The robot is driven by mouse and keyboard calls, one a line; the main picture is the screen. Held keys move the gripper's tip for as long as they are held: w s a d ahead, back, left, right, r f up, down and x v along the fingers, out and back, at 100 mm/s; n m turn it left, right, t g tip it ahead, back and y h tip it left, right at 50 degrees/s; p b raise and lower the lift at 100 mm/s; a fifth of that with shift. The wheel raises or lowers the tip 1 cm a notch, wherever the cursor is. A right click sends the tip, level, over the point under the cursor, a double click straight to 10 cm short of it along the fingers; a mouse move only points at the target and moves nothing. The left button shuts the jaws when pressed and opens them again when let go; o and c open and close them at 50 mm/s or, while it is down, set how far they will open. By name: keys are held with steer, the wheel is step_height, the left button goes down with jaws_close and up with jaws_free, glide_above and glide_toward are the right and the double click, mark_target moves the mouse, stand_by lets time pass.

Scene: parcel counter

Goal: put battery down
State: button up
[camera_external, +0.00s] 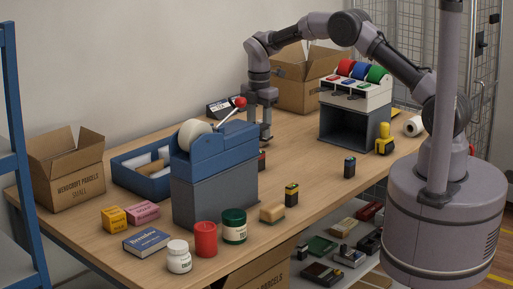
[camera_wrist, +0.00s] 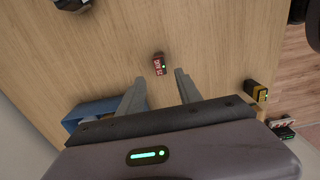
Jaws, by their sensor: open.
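A small dark red battery (camera_wrist: 159,64) with light lettering stands on the wooden counter, just beyond the fingertips in the wrist view. In the external view the red battery (camera_external: 262,159) is partly hidden by the blue tape dispenser. My gripper (camera_external: 265,137) points down above the counter behind the dispenser. In the wrist view my gripper (camera_wrist: 159,78) has its two fingers apart with nothing between them; the battery is clear of both. A black and yellow battery (camera_external: 291,194) and a black battery with a green mark (camera_external: 349,168) stand nearer the front edge.
The tape dispenser (camera_external: 214,183) on its grey block stands left of my gripper. A blue tray (camera_external: 143,178) lies behind it. A grey stand with coloured rolls (camera_external: 355,103) is at the right. The counter between the stand and the dispenser is mostly clear.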

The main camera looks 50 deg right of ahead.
steer(key=s+r+m+t+y, duration=0.1)
steer(key=s+r+m+t, duration=0.1)
steer(key=s+r+m, duration=0.65)
steer(key=s+r+m+t, duration=0.1)
steer(key=s+r+m, duration=0.2)
steer(key=s+r, duration=0.95)
steer(key=s+m+t+y, duration=0.1)
steer(key=s+m+t, duration=0.1)
steer(key=s+m, duration=0.9)
steer(key=s+a, duration=0.1)
steer(key=s, duration=0.4)
steer(key=shift+s+t, duration=0.15)
steer(key=shift+t, duration=0.25)
steer(key=shift+f, duration=0.15)
step_height(320, 180, down, 8)
steer(key=b, duration=0.7)
steer(key=shift+b, duration=0.4)
